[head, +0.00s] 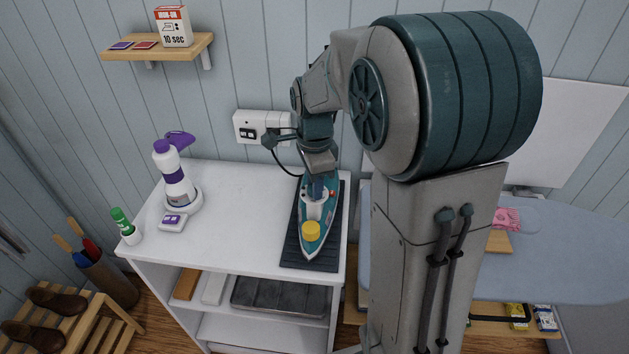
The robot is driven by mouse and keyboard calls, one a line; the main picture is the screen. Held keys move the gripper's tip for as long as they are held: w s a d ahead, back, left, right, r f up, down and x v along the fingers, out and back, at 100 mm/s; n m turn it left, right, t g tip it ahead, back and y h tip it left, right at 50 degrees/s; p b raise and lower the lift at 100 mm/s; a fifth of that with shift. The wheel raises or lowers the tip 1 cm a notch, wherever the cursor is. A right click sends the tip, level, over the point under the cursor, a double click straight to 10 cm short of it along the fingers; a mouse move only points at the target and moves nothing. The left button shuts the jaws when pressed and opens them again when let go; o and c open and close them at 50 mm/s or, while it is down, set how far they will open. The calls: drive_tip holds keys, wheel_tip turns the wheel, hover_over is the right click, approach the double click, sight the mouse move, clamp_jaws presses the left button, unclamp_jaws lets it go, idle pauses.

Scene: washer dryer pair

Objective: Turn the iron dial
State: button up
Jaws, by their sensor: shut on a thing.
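The teal and white iron (312,243) lies flat on a dark ribbed mat (291,251) on the white cabinet, its pointed tip toward the front. A round yellow part (311,231) sits on its front half, and a small red-orange part shows at its right side. My gripper (320,190) reaches down from behind onto the iron's rear upper part, with its fingers close together. It is shut on a part there that appears to be the iron dial. The fingers and wrist hide the dial, so its setting cannot be seen.
A wall socket (262,125) with a plug and dark cord is behind the iron. A purple and white bottle (174,178) stands at the cabinet's left, with clear top between. An ironing board (560,255) is at right, partly behind my arm. A shelf (157,49) hangs upper left.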

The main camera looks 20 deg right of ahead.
drive_tip(key=shift+m, duration=0.8)
drive_tip(key=o, duration=1)
wheel_tip(320, 180, up, 14)
drive_tip(key=shift+f, duration=0.1)
